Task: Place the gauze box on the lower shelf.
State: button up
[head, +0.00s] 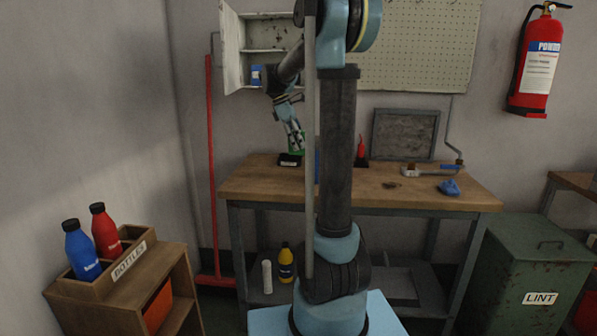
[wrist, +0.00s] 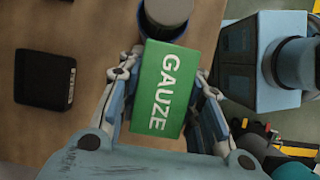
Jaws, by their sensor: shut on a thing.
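The gauze box is green with white GAUZE lettering and fills the middle of the wrist view (wrist: 160,90). My gripper (wrist: 165,85) is shut on it, with a finger along each side. In the head view the green box (head: 297,142) shows small, at my gripper (head: 293,135), over the left part of the workbench. A white wall cabinet (head: 232,50) hangs open above and behind, with shelves inside. A blue item (head: 257,75) stands on a lower shelf of it. My arm hides part of the cabinet.
A black box (wrist: 45,81) lies on the wooden workbench (head: 400,190) beside the gauze box. A dark round-topped container (wrist: 168,15) is close to the gauze box's far end. A red spouted bottle (head: 361,148) and blue object (head: 449,187) stand farther right.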

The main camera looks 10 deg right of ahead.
notch_tip(320, 180, down, 11)
jog(key=shift+f, duration=0.15)
dwell(0.4)
jog(key=o, duration=1.1)
